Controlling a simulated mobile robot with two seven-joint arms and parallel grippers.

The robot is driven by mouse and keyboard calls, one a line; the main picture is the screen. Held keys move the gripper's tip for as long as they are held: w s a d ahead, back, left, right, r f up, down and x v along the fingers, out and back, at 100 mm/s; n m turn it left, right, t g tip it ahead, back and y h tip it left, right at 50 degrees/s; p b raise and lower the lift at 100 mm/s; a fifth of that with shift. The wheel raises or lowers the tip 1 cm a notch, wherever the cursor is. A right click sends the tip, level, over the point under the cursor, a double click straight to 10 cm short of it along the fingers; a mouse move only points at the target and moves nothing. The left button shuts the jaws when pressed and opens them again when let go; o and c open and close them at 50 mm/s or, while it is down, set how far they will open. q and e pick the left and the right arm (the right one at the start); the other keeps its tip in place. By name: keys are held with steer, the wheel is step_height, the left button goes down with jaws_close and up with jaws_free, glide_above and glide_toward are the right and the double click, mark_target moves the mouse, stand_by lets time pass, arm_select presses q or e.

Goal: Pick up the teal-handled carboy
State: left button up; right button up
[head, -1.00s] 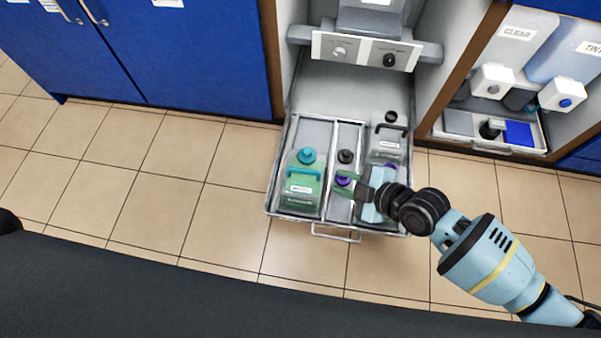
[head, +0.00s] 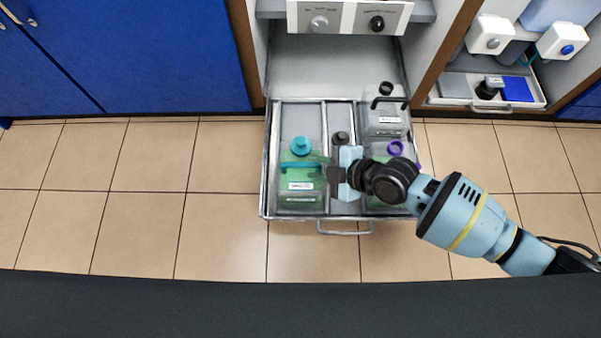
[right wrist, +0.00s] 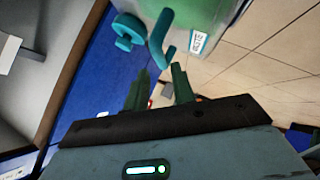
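The teal-handled carboy (head: 301,198) stands upright in the left compartment of the pulled-out drawer. It has a teal cap (head: 300,146), a teal handle (head: 296,166), a white label and green contents. My right gripper (head: 319,168) reaches in from the right, at the right end of the handle. In the right wrist view the carboy (right wrist: 190,12) is ahead, and its teal handle (right wrist: 160,42) lies just beyond the fingertips of the right gripper (right wrist: 159,70). The fingers are apart with nothing seen between them. My left gripper is not in view.
The drawer (head: 265,185) has dividers and a front handle (head: 344,228). A black-handled carboy (head: 384,124) and a purple-capped carboy (head: 395,149), partly hidden by my arm, stand in its right compartment. A black cap (head: 341,137) shows in the middle. Floor in front is clear.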

mark_target(306, 166)
steer(key=b+x, duration=0.1)
steer(key=x, duration=0.1)
steer(key=b+x, duration=0.1)
steer(key=x, duration=0.2)
steer(key=shift+d+f, duration=0.2)
steer(key=shift+d, duration=0.05)
steer(key=shift+w+a+f, duration=0.2)
steer(key=shift+a, duration=0.15)
steer(key=shift+c, duration=0.3)
jaws_close()
stand_by(0.5)
